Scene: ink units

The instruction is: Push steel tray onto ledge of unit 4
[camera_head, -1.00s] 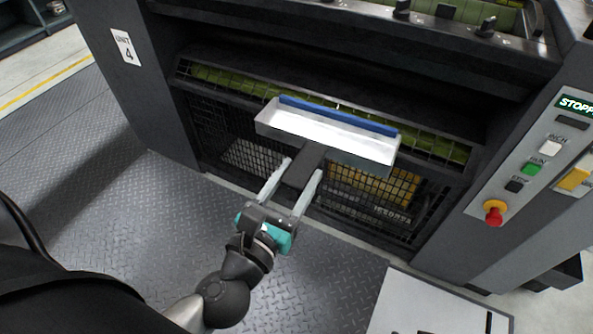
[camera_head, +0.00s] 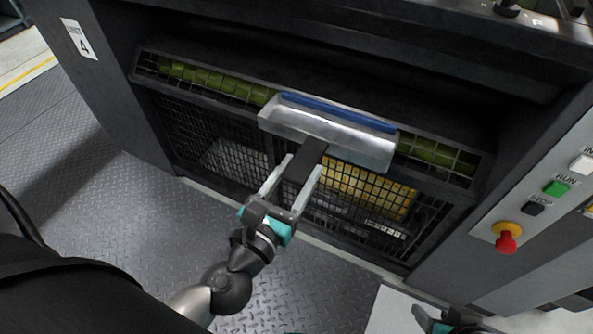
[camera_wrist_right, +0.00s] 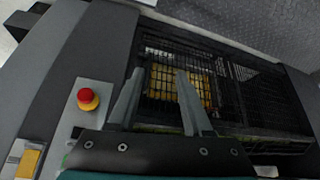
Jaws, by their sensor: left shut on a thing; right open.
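The steel tray (camera_head: 345,146) is a long shallow metal trough with a blue strip along its far edge and a dark handle (camera_head: 306,160) at its near side. My left gripper (camera_head: 291,178) is shut on the handle and holds the tray in front of unit 4, at the height of the slot with green parts. Whether the tray touches the ledge (camera_head: 215,103) cannot be told. The number plate of unit 4 (camera_head: 79,39) is at the upper left. My right gripper (camera_head: 436,314) is at the bottom edge; in the right wrist view its fingers (camera_wrist_right: 156,88) are apart and empty.
A mesh guard (camera_head: 225,150) with yellow parts behind it lies below the tray. A control panel with a red stop button (camera_head: 507,238) stands at the right, also in the right wrist view (camera_wrist_right: 88,99). Tread-plate floor (camera_head: 130,225) is clear at the left.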

